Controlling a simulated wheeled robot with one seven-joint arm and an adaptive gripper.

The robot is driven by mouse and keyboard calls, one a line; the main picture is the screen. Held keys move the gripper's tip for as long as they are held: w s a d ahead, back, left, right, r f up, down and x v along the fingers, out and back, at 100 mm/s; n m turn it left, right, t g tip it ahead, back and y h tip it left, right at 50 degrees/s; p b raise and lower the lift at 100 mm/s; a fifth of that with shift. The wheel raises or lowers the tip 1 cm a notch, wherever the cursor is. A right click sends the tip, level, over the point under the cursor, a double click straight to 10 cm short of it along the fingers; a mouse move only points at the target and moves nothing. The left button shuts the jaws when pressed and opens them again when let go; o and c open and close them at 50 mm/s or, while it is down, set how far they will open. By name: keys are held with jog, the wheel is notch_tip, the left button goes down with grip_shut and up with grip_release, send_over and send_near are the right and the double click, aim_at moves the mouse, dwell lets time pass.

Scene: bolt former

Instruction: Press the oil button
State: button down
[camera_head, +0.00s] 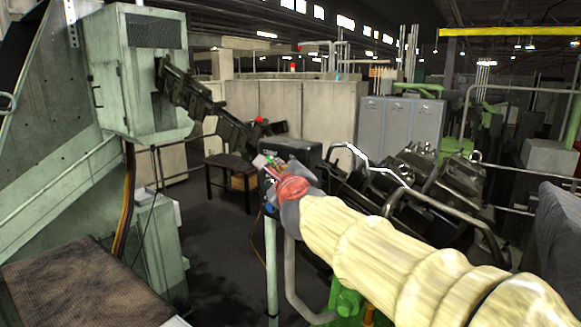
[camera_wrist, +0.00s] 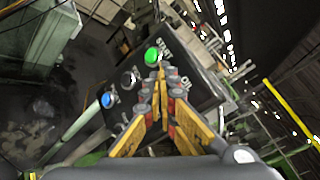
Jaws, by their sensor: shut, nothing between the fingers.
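A dark control box (camera_wrist: 185,82) carries a row of buttons in the wrist view. A green button (camera_wrist: 152,56) is at the upper end, a dark button with a pale rim (camera_wrist: 129,78) in the middle, and a blue button (camera_wrist: 108,99) at the lower left. White lettering beside them is too blurred to tell which is the oil button. My gripper (camera_wrist: 160,76) is shut and empty, its tips just below the green button in the picture; contact cannot be told. In the head view the box (camera_head: 292,150) stands on a pale post, partly hidden behind my gripper (camera_head: 262,163).
A large green-grey machine (camera_head: 140,75) stands at the left with a dark arm-like bracket (camera_head: 195,98) reaching right. Dark machinery with bent metal rails (camera_head: 400,185) lies behind my arm on the right. A small dark table (camera_head: 232,165) stands behind. Open floor shows at centre left.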

jog(key=s+a, duration=0.1)
jog(key=s, duration=0.1)
jog(key=s+a+p, duration=0.1)
jog(key=s+a, duration=0.1)
jog(key=shift+p, duration=0.3)
dwell(0.4)
dwell(0.5)
